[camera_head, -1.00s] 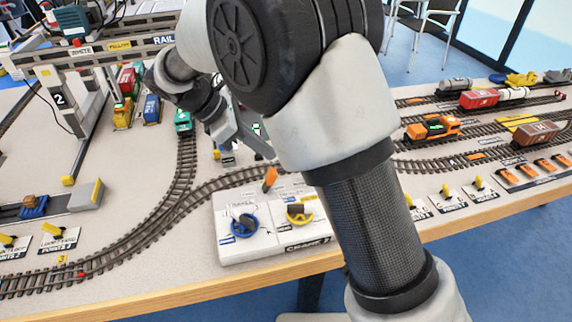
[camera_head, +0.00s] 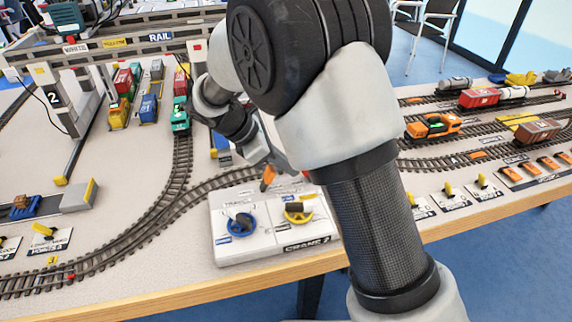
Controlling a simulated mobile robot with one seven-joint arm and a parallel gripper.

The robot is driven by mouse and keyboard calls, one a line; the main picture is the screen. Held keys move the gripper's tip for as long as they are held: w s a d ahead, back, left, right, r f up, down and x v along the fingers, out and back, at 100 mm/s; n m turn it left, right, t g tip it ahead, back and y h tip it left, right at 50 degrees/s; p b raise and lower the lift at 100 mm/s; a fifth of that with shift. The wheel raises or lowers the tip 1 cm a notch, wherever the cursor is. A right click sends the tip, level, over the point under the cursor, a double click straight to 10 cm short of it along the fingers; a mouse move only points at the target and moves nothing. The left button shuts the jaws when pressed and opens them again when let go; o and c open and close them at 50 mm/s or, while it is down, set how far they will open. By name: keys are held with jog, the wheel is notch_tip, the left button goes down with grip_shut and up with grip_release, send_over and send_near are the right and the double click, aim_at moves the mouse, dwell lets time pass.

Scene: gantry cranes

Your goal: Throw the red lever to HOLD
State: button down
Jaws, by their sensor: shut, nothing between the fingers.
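The red lever (camera_head: 267,178) has an orange-red handle and rises from the back edge of the white crane control box (camera_head: 245,255). It leans slightly right at the top. My gripper (camera_head: 282,162) is shut and empty, pointing down and right just behind and above the lever's handle. Its fingertips are partly hidden by my forearm, and I cannot tell whether they touch the lever. The lever's base and any HOLD marking are too small or hidden to read.
The box also carries a blue dial (camera_head: 241,222) and a yellow dial (camera_head: 299,210). Curved track (camera_head: 160,212) runs left of it. Colored wagons (camera_head: 148,108) stand behind, near a gantry leg (camera_head: 60,115). The orange locomotive (camera_head: 433,126) is at right.

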jog(key=shift+w+d+r+y+p, duration=0.1)
jog(key=shift+d+r+y+p, duration=0.25)
jog(key=shift+p, duration=0.4)
jog(key=d+r+y+p, duration=0.1)
jog(key=p, duration=0.3)
jog(key=shift+w+d+r+g+y, duration=0.1)
jog(key=shift+w+r+g+y, duration=0.1)
jog(key=shift+g+y, duration=0.15)
jog(key=y+p, duration=0.1)
jog(key=p, duration=0.1)
jog(key=d+r+p, duration=0.1)
jog(key=shift+w+d+g+y+p, duration=0.15)
jog(key=shift+d+g+y+p, duration=0.1)
jog(key=shift+y+p, duration=0.15)
jog(key=d+y+p, duration=0.1)
jog(key=p, duration=0.1)
jog(key=y+p, duration=0.1)
jog(key=shift+w+d+g+p, duration=0.3)
jog(key=shift+d+p, duration=0.05)
jog(key=shift+d, duration=0.05)
jog(key=shift+f+y, duration=0.35)
jog(key=shift+y, duration=0.05)
jog(key=shift+a, duration=0.15)
